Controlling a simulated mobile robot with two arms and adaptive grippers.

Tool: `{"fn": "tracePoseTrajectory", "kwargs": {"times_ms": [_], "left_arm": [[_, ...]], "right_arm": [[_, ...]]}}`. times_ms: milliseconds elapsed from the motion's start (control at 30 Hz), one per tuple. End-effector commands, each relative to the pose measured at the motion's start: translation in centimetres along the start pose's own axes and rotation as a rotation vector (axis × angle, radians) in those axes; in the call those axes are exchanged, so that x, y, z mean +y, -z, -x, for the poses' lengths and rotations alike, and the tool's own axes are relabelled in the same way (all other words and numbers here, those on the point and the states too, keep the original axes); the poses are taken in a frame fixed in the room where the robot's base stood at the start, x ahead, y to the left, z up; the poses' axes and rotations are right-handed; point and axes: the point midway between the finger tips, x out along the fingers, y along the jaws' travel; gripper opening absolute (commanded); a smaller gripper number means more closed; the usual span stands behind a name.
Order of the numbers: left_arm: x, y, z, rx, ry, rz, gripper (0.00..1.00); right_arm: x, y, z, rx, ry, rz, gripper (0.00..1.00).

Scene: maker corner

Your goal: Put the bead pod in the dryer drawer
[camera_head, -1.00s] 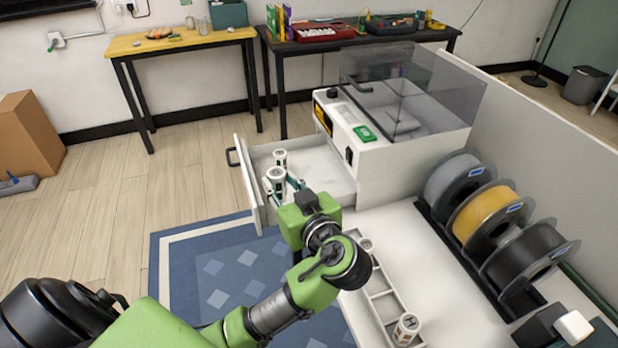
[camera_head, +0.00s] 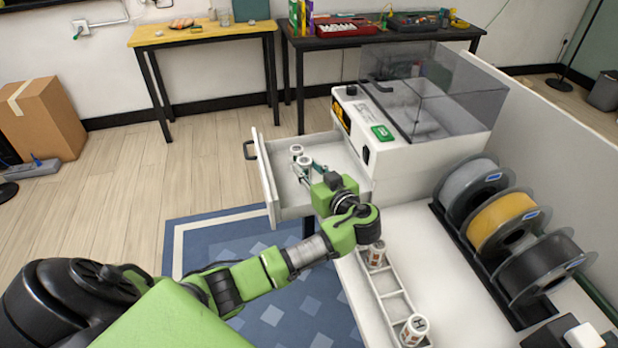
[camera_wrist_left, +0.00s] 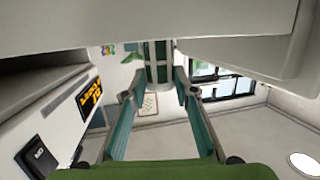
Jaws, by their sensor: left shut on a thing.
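The dryer drawer (camera_head: 268,189) is pulled open from the white dryer (camera_head: 398,158). My left gripper (camera_head: 311,172) reaches over the drawer's near side and is shut on a bead pod (camera_head: 304,163), a pale cylinder held upright. The pod also shows between the fingertips in the left wrist view (camera_wrist_left: 157,72), where a white edge hides its lower part. I cannot tell whether it touches the drawer floor. My right gripper is not in view.
A white rack (camera_head: 396,302) holds pods at its far end (camera_head: 376,254) and near end (camera_head: 413,329). Several filament spools (camera_head: 500,222) stand to the right. A clear lid (camera_head: 430,90) tops the dryer. The drawer's right part looks free.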

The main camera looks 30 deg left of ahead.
Motion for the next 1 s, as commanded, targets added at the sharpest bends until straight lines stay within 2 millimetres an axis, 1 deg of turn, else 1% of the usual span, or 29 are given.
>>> {"fn": "tracePoseTrajectory", "kwargs": {"times_ms": [100,200,300,567,667,700,733,767,1000], "left_arm": [[0.4,-0.9,-0.7,0.001,0.0,-0.004,0.05],[0.3,-2.3,-0.9,0.002,0.0,-0.006,0.05],[0.3,-3.2,-1.1,0.001,0.0,-0.003,0.05],[0.3,-3.5,-1.1,0.0,-0.001,-0.001,0.05],[0.3,-3.9,-1.1,0.0,-0.001,-0.001,0.05],[0.3,-3.8,-1.1,0.0,-0.001,-0.001,0.32],[0.3,-3.7,-1.1,0.0,-0.001,-0.001,0.4],[0.3,-3.7,-1.1,0.0,-0.001,-0.001,0.44],[0.3,-3.7,-1.1,0.0,-0.001,-0.001,0.44]], "right_arm": [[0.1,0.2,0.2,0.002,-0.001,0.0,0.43],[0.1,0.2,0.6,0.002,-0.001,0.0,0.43],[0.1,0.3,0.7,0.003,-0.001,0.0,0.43],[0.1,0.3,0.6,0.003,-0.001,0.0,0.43],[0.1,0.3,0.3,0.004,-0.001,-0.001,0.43],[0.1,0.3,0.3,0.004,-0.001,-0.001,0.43],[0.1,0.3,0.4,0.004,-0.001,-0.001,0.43],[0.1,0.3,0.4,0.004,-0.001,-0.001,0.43],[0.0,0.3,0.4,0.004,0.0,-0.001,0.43]]}}
